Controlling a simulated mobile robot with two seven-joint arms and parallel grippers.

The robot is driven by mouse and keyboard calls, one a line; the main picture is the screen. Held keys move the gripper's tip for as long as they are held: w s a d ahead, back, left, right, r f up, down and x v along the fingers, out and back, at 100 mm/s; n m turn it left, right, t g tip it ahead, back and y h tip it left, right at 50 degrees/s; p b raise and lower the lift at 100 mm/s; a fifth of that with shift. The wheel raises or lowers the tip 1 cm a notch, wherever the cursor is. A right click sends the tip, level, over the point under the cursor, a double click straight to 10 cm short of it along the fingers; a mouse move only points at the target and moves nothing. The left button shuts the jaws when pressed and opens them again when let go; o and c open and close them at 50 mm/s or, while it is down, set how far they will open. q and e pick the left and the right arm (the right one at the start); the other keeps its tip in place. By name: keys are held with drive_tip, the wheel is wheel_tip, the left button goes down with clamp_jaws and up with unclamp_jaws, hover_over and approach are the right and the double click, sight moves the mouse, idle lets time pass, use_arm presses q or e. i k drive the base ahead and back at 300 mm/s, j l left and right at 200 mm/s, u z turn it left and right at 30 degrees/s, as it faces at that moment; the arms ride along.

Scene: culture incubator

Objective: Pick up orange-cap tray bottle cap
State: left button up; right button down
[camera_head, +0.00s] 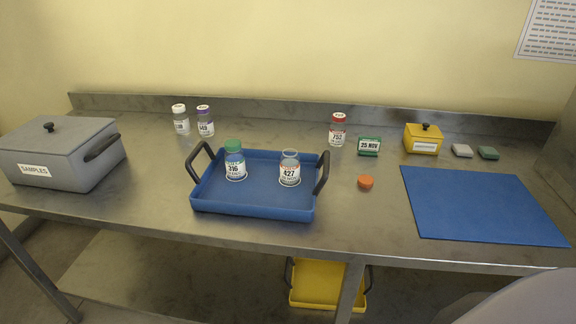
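An orange cap (365,182) lies by itself on the steel bench, to the right of the blue tray. The blue tray (250,215) has black handles and holds two bottles. The bottle labelled 427 (289,170) stands upright in the tray's right half with no cap on it. The bottle labelled 316 (235,163) stands upright in the left half with a green cap on. Neither gripper shows in the head view.
A grey SAMPLES box (62,155) stands at the left. White-cap (181,120), purple-cap (205,122) and red-cap (338,130) bottles, a green date block (369,146) and a yellow box (423,139) stand behind. A blue mat (480,205) lies right. A yellow tray (325,285) is below.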

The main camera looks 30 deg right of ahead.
sight(366, 181)
drive_tip(key=z, duration=1.4)
